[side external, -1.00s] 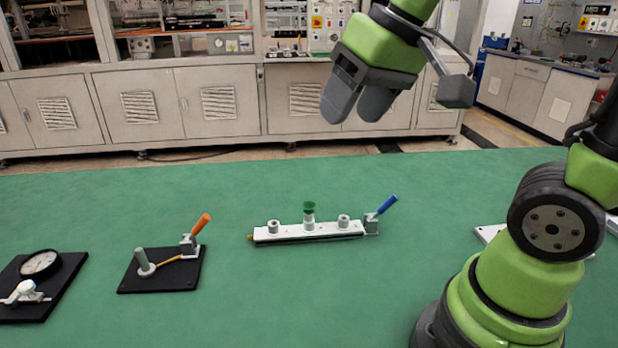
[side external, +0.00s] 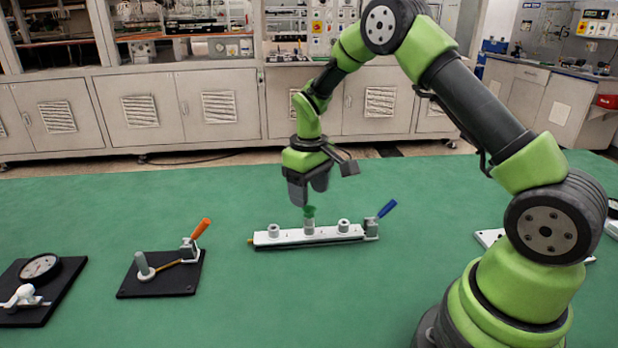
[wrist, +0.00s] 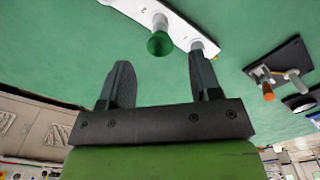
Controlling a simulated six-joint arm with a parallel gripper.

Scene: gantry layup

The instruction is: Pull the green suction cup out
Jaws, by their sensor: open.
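The green suction cup (side external: 309,211) stands upright in the middle socket of a white bar fixture (side external: 272,238) on the green table. In the wrist view the green suction cup (wrist: 159,43) shows beyond the fingertips, roughly between them in the picture. My gripper (side external: 308,200) points down, just above and close around the cup's top in the side view; I cannot tell whether it touches it. In the wrist view my gripper (wrist: 158,68) has its two fingers wide apart with nothing between them.
The fixture has white sockets on both sides of the cup and a blue-handled clamp (side external: 387,208) at its right end. To the left are an orange-handled clamp (side external: 201,228) on a black plate and a dial gauge (side external: 40,266). The table front is clear.

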